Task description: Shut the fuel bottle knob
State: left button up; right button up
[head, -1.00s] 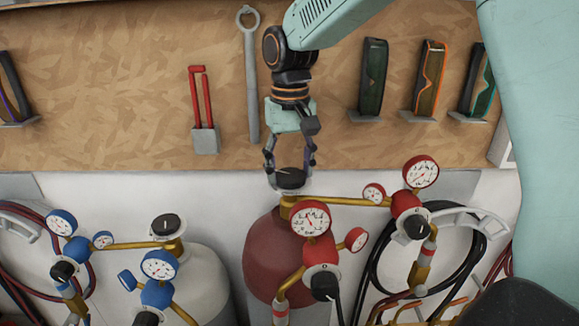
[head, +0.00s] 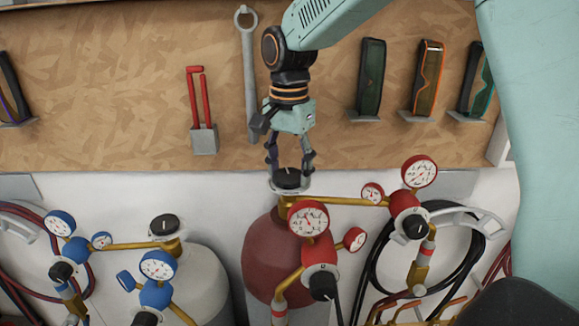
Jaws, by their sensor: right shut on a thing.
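The red fuel bottle (head: 264,250) stands at the middle bottom of the head view. Its black knob (head: 288,178) with a light mark sits on top, above the brass valve. My right gripper (head: 290,172) reaches down from above and is shut on the knob, one finger on each side. The finger on the right hides a little of the knob's edge. My left gripper is not in view.
A red-capped gauge (head: 309,219) and regulator stand in front of the bottle. A brass pipe (head: 345,199) runs right to another red regulator. A white bottle (head: 198,290) with blue gauges stands left. A board with hanging tools (head: 110,90) is behind.

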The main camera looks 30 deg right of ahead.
jog(key=shift+s+a+f+m, duration=0.1)
jog(key=shift+m, duration=0.45)
jog(key=shift+s+f+m, duration=0.1)
jog(key=shift+m, duration=0.45)
jog(key=o, duration=1.1)
jog(key=shift+w+a+r, duration=0.1)
jog(key=shift+o, duration=0.2)
jog(key=shift+r, duration=0.15)
